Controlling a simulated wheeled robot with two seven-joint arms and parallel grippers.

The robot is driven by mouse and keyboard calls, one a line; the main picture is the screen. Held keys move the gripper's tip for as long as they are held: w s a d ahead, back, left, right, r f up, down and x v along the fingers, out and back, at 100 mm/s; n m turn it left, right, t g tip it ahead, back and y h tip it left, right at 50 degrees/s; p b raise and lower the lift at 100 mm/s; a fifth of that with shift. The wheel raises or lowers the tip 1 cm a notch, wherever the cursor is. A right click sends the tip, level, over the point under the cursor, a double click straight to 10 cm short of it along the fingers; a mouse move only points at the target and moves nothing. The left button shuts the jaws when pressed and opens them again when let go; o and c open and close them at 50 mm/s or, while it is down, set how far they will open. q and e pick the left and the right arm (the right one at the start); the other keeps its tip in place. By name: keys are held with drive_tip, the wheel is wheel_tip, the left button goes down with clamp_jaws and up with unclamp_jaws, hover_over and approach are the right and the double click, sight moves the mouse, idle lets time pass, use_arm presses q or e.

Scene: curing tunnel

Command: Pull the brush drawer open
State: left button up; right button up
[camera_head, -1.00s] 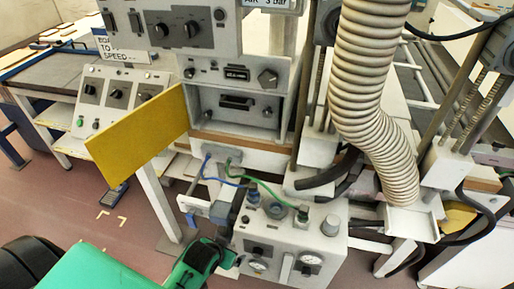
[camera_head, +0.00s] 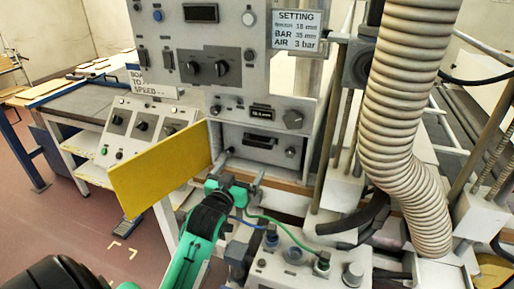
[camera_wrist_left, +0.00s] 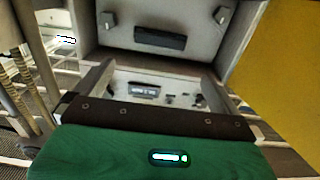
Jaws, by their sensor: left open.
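The brush drawer (camera_head: 240,145) is a grey front panel with a dark recessed handle (camera_head: 260,142) and a small knob at its right. It sits in the machine behind an open yellow door (camera_head: 162,167). In the left wrist view the drawer front (camera_wrist_left: 105,47) fills the top, with its dark handle (camera_wrist_left: 158,40) and small fittings on both sides. My left gripper (camera_head: 241,174) is open, below and in front of the drawer front, apart from the handle. In the wrist view its two fingers (camera_wrist_left: 155,76) are spread with nothing between them. My right gripper does not show.
A control panel with knobs (camera_head: 207,69) is above the drawer. A ribbed hose (camera_head: 412,100) hangs at the right. A grey box (camera_head: 300,265) with blue and green tubes stands below. The yellow door juts out left of my gripper.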

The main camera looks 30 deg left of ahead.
sight(256, 144)
use_arm(q)
drive_tip(key=p+x, duration=0.1)
drive_tip(key=x, duration=0.3)
drive_tip(key=p+x, duration=0.1)
drive_tip(key=x, duration=0.4)
drive_tip(key=p+x, duration=0.1)
drive_tip(key=x, duration=0.3)
drive_tip(key=shift+w+a+r, duration=0.2)
drive_tip(key=shift+w+r, duration=0.15)
